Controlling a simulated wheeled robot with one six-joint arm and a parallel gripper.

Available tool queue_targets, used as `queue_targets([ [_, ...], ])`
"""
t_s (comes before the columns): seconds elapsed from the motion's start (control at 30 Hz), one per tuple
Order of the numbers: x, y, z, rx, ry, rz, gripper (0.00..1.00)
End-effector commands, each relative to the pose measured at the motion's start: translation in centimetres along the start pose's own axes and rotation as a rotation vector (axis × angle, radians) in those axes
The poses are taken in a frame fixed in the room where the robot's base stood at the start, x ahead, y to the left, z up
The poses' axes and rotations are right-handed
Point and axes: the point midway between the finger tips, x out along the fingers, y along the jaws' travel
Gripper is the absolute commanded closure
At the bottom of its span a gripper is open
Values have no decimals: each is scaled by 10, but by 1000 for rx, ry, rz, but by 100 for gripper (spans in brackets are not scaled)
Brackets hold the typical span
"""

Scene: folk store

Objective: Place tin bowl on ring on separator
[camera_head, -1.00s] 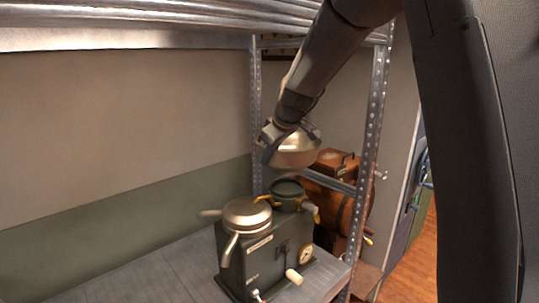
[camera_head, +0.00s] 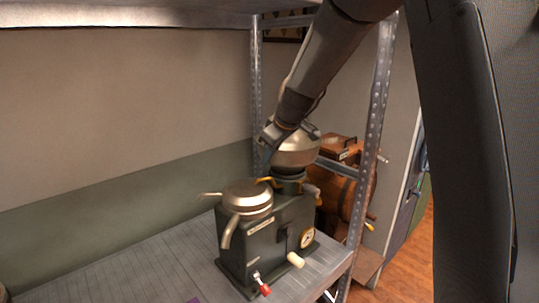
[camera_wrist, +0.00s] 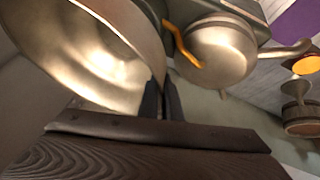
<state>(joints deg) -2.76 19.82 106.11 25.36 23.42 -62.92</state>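The tin bowl (camera_head: 296,152) is held by my gripper (camera_head: 270,135) at its left rim. It sits right over the ring (camera_head: 288,184) on the separator (camera_head: 262,243); whether it touches the ring I cannot tell. The separator is a dark green box with a gauge and a lidded metal pan with spouts on top at the left. In the wrist view my gripper's fingers (camera_wrist: 160,98) close on the rim of the bowl (camera_wrist: 90,50), which fills the upper left. The separator's round metal pan (camera_wrist: 217,50) lies to the right. The ring is mostly hidden under the bowl.
The separator stands on a grey metal shelf (camera_head: 165,262). A perforated shelf post (camera_head: 371,130) rises at right, and another shelf (camera_head: 120,14) hangs above. A wooden barrel device (camera_head: 341,190) stands behind.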

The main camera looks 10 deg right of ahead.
Motion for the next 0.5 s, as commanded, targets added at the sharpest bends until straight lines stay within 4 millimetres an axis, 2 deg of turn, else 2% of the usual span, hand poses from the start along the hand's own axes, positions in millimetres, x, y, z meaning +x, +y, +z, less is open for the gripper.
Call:
queue_targets([
  [0.5,4,-1,2,-1,2,2,100],
])
